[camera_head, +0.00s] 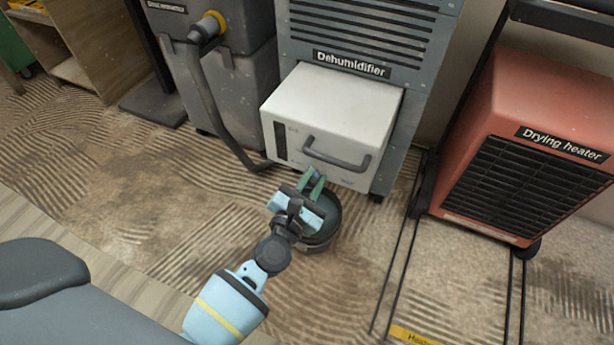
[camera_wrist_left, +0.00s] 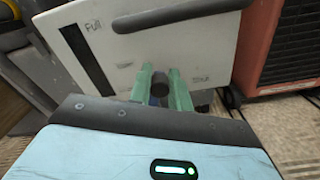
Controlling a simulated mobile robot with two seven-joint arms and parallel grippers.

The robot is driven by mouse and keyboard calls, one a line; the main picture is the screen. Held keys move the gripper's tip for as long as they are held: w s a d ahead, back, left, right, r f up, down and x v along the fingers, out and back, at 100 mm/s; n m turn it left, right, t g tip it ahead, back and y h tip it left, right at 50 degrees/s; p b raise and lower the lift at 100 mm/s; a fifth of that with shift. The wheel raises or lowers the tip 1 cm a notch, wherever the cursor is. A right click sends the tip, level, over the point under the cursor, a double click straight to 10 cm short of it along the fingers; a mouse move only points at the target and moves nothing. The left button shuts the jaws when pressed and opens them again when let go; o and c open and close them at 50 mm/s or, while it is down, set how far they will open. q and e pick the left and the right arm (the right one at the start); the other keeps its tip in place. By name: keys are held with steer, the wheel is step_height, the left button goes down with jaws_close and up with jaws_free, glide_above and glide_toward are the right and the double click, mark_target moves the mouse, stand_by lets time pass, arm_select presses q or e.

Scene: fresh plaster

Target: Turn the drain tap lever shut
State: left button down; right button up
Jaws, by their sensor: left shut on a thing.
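The dehumidifier (camera_head: 352,25) stands against the back wall, with its white water tank (camera_head: 335,108) jutting out at the front. My left gripper (camera_head: 312,182) is at the tank's lower front edge. In the left wrist view its green fingers (camera_wrist_left: 162,88) are shut around a small dark knob-like part, the drain tap lever (camera_wrist_left: 160,83), below the tank handle (camera_wrist_left: 180,15). The word "Shut" is printed right of the fingers on the tank front. The lever's exact angle is hard to tell, as the fingers cover most of it. My right gripper is not in view.
A dark round bucket (camera_head: 322,225) stands on the floor under the tank front, partly behind my left gripper. A red drying heater (camera_head: 540,140) is to the right. A grey machine with a hose (camera_head: 215,110) is to the left. The patterned floor in front is clear.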

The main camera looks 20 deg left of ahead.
arm_select(q)
steer(key=d+f+m, duration=0.1)
steer(key=m, duration=0.3)
steer(key=d+f+m, duration=0.1)
steer(key=f+m, duration=0.1)
steer(key=m, duration=0.2)
steer(key=d+f+m, duration=0.1)
steer(key=f+m, duration=0.1)
steer(key=m, duration=0.3)
steer(key=shift+s, duration=0.1)
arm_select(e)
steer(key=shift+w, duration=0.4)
arm_select(q)
steer(key=c, duration=1.3)
jaws_free()
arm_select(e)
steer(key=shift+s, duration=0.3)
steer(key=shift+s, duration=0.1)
